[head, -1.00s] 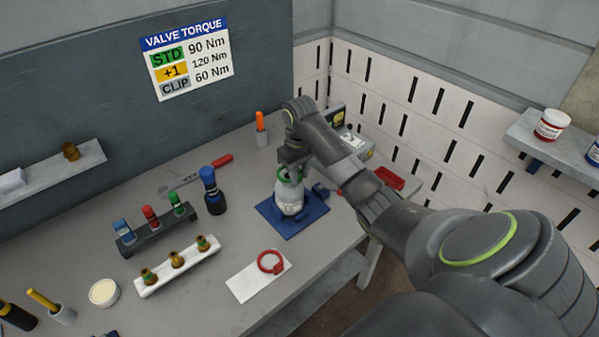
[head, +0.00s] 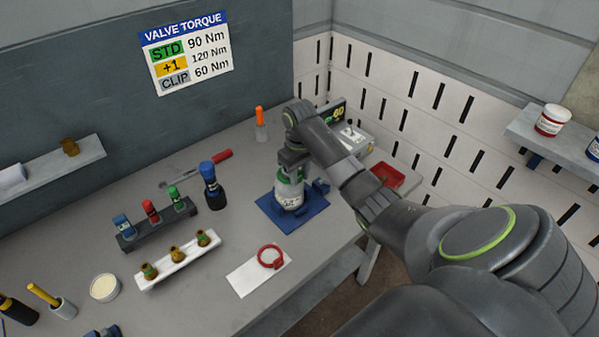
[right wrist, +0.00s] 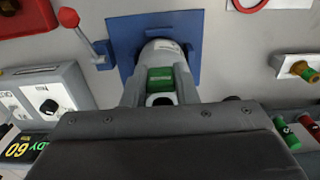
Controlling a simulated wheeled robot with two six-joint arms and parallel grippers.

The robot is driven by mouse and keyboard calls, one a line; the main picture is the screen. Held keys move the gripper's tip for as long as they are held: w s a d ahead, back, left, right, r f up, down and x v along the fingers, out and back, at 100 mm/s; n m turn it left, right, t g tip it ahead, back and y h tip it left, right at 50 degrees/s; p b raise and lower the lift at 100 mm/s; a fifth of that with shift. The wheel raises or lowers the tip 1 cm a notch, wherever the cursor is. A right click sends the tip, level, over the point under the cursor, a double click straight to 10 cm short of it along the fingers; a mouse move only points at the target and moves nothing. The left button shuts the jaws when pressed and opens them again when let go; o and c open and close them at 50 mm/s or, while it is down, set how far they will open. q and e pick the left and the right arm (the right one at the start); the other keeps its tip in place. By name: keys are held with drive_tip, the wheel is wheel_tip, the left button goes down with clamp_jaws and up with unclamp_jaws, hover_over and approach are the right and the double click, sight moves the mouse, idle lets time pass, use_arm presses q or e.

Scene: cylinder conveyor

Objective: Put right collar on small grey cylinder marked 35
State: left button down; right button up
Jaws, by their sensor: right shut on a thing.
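The small pale grey cylinder (head: 289,194) stands upright on a blue base plate (head: 283,222); its marking is too small to read. A green piece (right wrist: 160,77) with a small label is at the cylinder's top, between the fingers of my right gripper (right wrist: 160,92). The right gripper also shows in the head view (head: 291,168), pointing down over the cylinder and shut on the green piece. I cannot tell how the piece seats on the cylinder's neck. A red collar (head: 271,257) lies on a white sheet (head: 246,279) in front. My left gripper is not in view.
A dark rack (head: 128,244) with blue, red and green valves and a white rack (head: 152,287) with brass fittings stand left. A blue-capped bottle (head: 212,190) is beside the plate. A control box (head: 352,138) and red tray (head: 387,174) stand behind right.

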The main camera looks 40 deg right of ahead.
drive_tip(key=shift+f, duration=0.15)
drive_tip(key=o, duration=1)
drive_tip(key=shift+r, duration=3)
